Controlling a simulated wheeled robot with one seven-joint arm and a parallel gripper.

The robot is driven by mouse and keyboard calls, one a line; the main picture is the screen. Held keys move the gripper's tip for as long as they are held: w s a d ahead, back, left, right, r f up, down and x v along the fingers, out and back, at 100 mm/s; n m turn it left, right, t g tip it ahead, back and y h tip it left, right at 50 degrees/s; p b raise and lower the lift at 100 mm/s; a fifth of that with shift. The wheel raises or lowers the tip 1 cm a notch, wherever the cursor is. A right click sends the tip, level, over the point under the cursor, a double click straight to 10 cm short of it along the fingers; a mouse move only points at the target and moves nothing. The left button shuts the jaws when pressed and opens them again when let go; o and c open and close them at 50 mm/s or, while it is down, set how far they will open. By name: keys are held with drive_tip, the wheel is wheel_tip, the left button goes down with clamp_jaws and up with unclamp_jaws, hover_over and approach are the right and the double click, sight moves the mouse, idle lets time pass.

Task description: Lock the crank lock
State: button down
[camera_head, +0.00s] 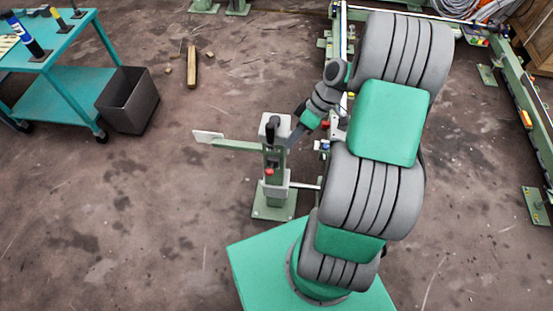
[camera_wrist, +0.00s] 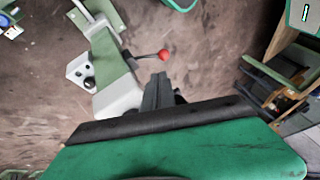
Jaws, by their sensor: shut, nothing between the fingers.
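The crank lock's lever with a red ball knob (camera_wrist: 163,55) sticks out from a grey-green post (camera_wrist: 112,70) in the wrist view. In the head view the red knob (camera_head: 268,171) shows on the front of the upright post (camera_head: 281,165), below its white top. My gripper (camera_wrist: 158,78) is shut and empty, its dark fingertips close below the knob in the wrist picture. I cannot tell whether they touch it. In the head view my gripper (camera_head: 296,136) is beside the upper post, its fingertips hard to make out.
A flat green arm with a white end plate (camera_head: 207,136) reaches left from the post. A teal cart (camera_head: 62,97) and a dark bin (camera_head: 128,100) stand at upper left. A green rail frame (camera_head: 525,110) is at the right.

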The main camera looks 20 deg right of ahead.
idle(0.4)
drive_tip(key=b+x, duration=0.1)
drive_tip(key=x, duration=0.9)
drive_tip(key=shift+d+f, duration=0.1)
drive_tip(key=shift+d, duration=0.05)
